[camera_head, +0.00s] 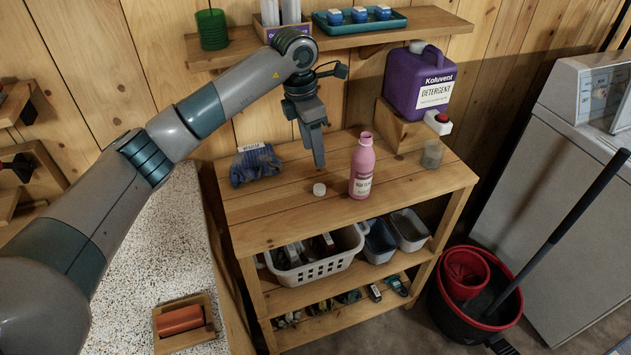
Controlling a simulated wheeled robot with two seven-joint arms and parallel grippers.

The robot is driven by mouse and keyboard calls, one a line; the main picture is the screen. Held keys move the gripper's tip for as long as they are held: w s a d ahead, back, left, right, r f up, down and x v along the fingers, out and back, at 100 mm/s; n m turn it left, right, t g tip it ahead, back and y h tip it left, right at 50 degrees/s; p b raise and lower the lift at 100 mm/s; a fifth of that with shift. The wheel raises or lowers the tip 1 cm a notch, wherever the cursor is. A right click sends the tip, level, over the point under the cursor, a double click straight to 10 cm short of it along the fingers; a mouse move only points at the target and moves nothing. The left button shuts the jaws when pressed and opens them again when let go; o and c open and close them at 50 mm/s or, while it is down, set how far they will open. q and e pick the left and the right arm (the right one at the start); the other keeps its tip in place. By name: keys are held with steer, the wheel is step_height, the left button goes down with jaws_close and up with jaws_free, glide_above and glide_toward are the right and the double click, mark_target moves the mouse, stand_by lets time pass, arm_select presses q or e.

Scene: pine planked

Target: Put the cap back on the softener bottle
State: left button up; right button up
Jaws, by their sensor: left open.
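The pink softener bottle (361,170) stands upright on the top of the wooden shelf unit (270,222), with its neck uncovered. A small white cap (319,189) lies on the same top, just left of the bottle and apart from it. My left gripper (318,160) points down above and slightly behind the cap, left of the bottle. It is open and empty; its fingers overlap in this view, so the gap hardly shows. My right gripper is not in view.
A purple detergent jug (418,85) on a wooden stand (399,128) and a glass (432,154) are right of the bottle. A blue cloth bundle (255,166) lies left. A wall shelf (350,40) hangs above. A white basket (318,268) sits below; a black-and-red bucket (440,303) stands right.

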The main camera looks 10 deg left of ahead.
arm_select(q)
steer(key=p, duration=0.3)
glide_above(319, 187)
steer(key=f, duration=0.5)
steer(key=shift+s+a+f, duration=0.2)
steer(key=shift+s+a, duration=0.05)
steer(key=shift+a, duration=0.05)
steer(key=shift+w+f, duration=0.1)
steer(key=shift+f, duration=0.5)
steer(key=shift+d+f+p, duration=0.1)
steer(key=shift+f+p, duration=0.65)
steer(key=shift+p, duration=0.1)
step_height(319, 187, down, 3)
steer(key=shift+d+r+p, duration=0.1)
steer(key=shift+p, duration=0.65)
steer(key=shift+f, duration=0.45)
